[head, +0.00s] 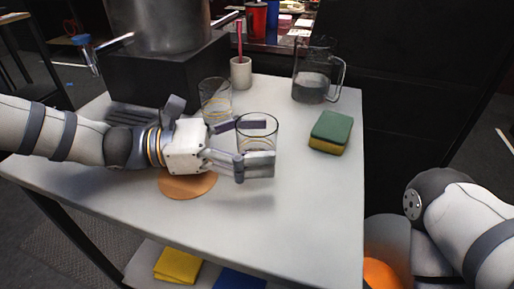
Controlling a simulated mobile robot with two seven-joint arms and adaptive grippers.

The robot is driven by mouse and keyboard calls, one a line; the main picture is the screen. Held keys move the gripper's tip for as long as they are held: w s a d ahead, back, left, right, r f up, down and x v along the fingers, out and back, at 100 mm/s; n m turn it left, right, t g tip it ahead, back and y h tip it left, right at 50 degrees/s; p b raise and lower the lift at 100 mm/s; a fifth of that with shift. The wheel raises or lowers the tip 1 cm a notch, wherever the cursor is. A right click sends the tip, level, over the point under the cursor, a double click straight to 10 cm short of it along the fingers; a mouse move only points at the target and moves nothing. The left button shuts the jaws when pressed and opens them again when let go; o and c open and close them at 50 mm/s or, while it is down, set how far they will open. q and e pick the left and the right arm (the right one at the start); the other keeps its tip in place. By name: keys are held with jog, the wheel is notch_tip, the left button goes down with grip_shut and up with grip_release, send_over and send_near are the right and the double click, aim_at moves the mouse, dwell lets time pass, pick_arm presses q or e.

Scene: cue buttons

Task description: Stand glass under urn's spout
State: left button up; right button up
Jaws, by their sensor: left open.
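The metal urn (158,22) stands on a black box at the back left, with its tap (112,43) sticking out to the left. One clear glass with yellowish bands (258,133) stands upright on the table at my left gripper's fingers. A second similar glass (214,92) stands behind the gripper, its lower part partly covered. My left gripper (256,146) is open, its fingers pointing right, one behind and one in front of the first glass; contact cannot be told. My right gripper is out of view; only part of the right arm shows at lower right.
A dark slatted tray (133,116) lies before the black box (190,68). A round wooden coaster (188,187) lies under my left wrist. A glass pitcher (312,85), a cup with a red stick (241,74) and a sponge (331,132) stand around. The table's front right is clear.

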pick_arm(q)
jog(key=c, duration=1.5)
